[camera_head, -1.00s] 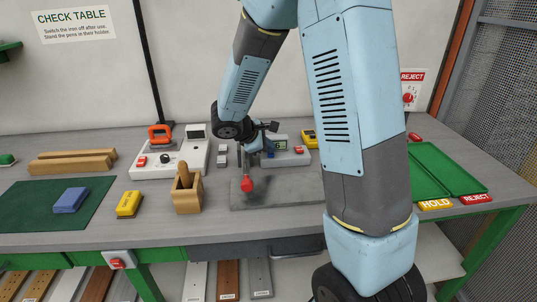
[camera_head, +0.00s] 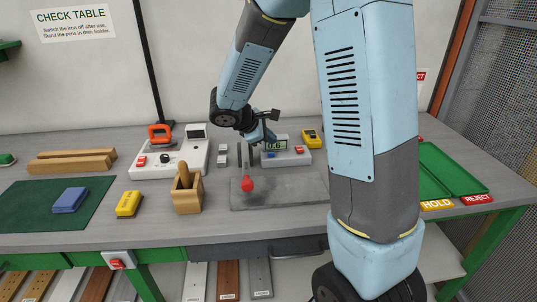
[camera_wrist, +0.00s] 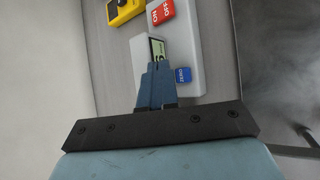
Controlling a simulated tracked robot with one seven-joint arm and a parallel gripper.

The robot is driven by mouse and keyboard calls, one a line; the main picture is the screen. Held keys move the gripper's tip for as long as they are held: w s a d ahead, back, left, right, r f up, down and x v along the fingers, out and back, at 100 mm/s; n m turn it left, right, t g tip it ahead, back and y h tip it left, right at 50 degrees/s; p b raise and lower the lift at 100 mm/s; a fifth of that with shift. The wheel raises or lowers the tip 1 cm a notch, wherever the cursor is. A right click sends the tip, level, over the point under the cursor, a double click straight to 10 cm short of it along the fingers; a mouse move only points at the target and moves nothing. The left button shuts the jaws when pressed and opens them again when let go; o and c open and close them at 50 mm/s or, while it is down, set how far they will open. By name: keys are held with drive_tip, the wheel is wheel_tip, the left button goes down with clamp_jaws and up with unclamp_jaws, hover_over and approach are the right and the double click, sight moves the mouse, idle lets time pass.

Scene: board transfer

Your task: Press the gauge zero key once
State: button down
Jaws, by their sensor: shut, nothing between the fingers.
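The gauge (camera_head: 290,157) is a light grey box with a green display (camera_head: 279,143) and a red key (camera_head: 299,149) on top. In the wrist view the gauge (camera_wrist: 190,40) shows its red on/off key (camera_wrist: 161,12) and its blue zero key (camera_wrist: 183,75). My gripper (camera_wrist: 158,66) is shut and empty, its blue fingers in front of part of the display, with the zero key just right of them. In the head view my gripper (camera_head: 269,138) is above the gauge's left part. I cannot tell the exact height of the fingertips over it.
A red-knobbed lever (camera_head: 247,184) stands left of the gauge, over a grey plate (camera_head: 290,191). A yellow device (camera_head: 312,138) is behind right. A wooden holder (camera_head: 187,195), yellow box (camera_head: 130,204) and white station (camera_head: 180,160) are to the left. Green trays (camera_head: 455,172) are right.

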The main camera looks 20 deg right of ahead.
drive_tip(key=shift+r, duration=1)
drive_tip(key=s+r+m+t+y, duration=0.1)
drive_tip(key=s+r+m+y, duration=0.3)
drive_tip(key=s, duration=0.9)
drive_tip(key=s+r+m+y, duration=0.4)
drive_tip(key=s+r+m, duration=0.6)
drive_tip(key=s, duration=0.4)
drive_tip(key=shift+t, duration=0.4)
drive_tip(key=shift+r, duration=0.15)
